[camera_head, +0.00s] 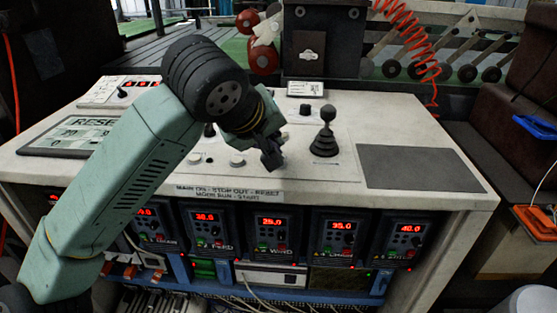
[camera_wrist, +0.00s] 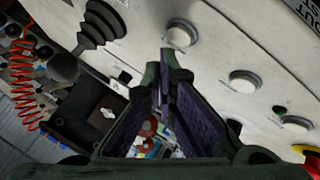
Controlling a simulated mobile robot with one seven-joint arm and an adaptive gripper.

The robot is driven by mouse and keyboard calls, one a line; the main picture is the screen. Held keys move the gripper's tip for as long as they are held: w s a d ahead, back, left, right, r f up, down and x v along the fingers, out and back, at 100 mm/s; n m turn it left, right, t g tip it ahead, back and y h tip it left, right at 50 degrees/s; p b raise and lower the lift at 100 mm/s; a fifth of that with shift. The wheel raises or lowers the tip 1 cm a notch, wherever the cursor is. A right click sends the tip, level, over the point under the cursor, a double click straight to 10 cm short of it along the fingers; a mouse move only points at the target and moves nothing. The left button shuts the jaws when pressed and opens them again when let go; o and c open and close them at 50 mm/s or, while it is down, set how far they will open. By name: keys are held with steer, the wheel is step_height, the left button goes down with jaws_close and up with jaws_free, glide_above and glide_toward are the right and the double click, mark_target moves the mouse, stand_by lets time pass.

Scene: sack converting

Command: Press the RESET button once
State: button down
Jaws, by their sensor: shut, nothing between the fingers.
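My gripper (camera_head: 273,160) is shut and empty, pointing down over the front of the pale control panel (camera_head: 320,187). In the wrist view its fingertips (camera_wrist: 165,62) are beside a round white button (camera_wrist: 180,36); I cannot tell if they touch it. In the head view, white buttons (camera_head: 237,158) stand left of the gripper. The printed label strip (camera_head: 228,192) at the front edge includes the word RESET; which button it marks is unclear.
A black bellows lever (camera_head: 324,135) stands right of my gripper. A red emergency button on yellow (camera_wrist: 304,151) is at the right in the wrist view. A dark flat plate (camera_head: 415,167) is at right.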

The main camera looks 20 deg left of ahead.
steer(key=shift+f, duration=0.15)
stand_by(0.4)
steer(key=shift+f+b, duration=0.35)
steer(key=shift+b, duration=0.4)
steer(key=shift+f+b, duration=0.4)
steer(key=shift+b, duration=0.15)
stand_by(0.4)
steer(key=shift+r, duration=0.15)
steer(key=shift+r+p, duration=0.35)
steer(key=shift+r, duration=0.4)
steer(key=shift+r+p, duration=1.45)
steer(key=shift+r, duration=1.05)
